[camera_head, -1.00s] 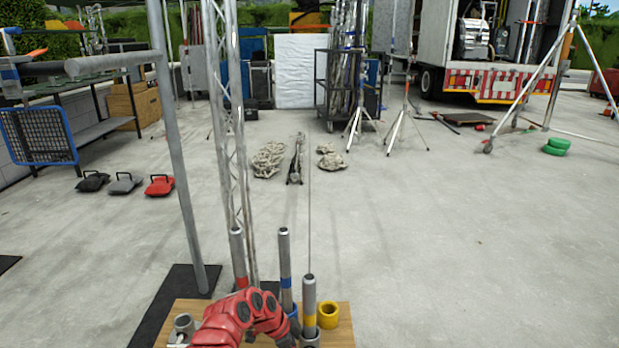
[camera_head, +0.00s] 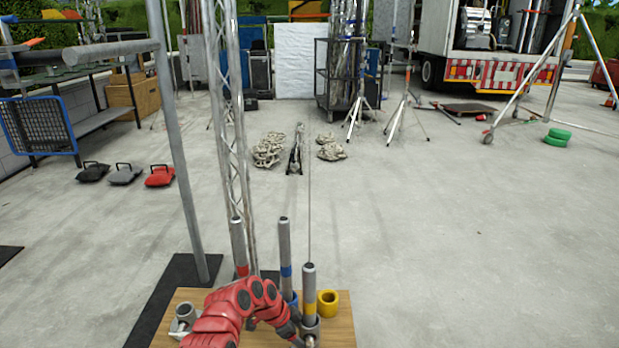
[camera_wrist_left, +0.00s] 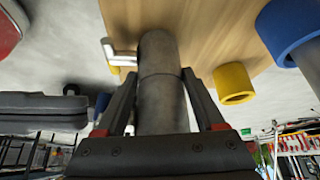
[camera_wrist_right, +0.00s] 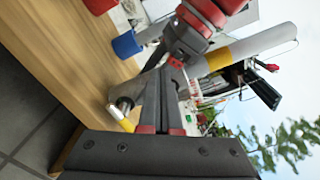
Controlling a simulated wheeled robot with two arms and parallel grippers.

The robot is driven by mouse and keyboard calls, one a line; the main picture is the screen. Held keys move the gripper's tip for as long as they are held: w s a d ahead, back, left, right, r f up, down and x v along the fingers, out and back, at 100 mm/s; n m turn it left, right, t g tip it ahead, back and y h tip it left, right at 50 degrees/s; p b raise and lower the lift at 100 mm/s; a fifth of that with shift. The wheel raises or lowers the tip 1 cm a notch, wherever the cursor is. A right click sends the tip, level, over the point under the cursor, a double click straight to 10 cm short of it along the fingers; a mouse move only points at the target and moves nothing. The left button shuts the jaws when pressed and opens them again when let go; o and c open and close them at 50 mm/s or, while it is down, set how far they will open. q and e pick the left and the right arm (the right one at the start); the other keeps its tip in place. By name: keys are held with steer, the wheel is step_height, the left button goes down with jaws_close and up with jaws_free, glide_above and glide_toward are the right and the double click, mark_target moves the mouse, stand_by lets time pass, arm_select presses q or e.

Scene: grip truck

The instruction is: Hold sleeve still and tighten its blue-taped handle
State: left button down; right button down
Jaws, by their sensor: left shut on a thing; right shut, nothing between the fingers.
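A grey sleeve (camera_wrist_left: 160,95) stands between my left gripper's (camera_wrist_left: 160,85) fingers, which are shut on it in the left wrist view. A metal side handle (camera_wrist_left: 118,54) with a yellow part sticks out beside it; I make out no blue tape on it. In the head view my red left arm reaches to the sleeve (camera_head: 311,328) under the yellow-taped tube (camera_head: 309,285). In the right wrist view my right gripper (camera_wrist_right: 165,80) is shut and empty close to the sleeve, with a metal handle with a yellow part (camera_wrist_right: 122,104) beside it. My right gripper is not clear in the head view.
The wooden board (camera_head: 340,335) also bears a yellow ring (camera_head: 328,303), a blue-taped tube (camera_head: 286,255), a red-taped tube (camera_head: 239,250) and a metal fitting (camera_head: 185,318) at left. A truss and pole stand behind. Open concrete lies to the right.

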steer(key=shift+d, duration=0.55)
stand_by(0.8)
steer(key=shift+r, duration=0.25)
stand_by(0.5)
steer(key=shift+d+r, duration=0.55)
steer(key=shift+r, duration=0.15)
steer(key=shift+d+r, duration=0.1)
steer(key=shift+r, duration=0.05)
steer(key=shift+r, duration=0.1)
steer(key=s, duration=0.6)
steer(key=shift+a+r, duration=0.2)
steer(key=shift+r, duration=0.05)
stand_by(0.3)
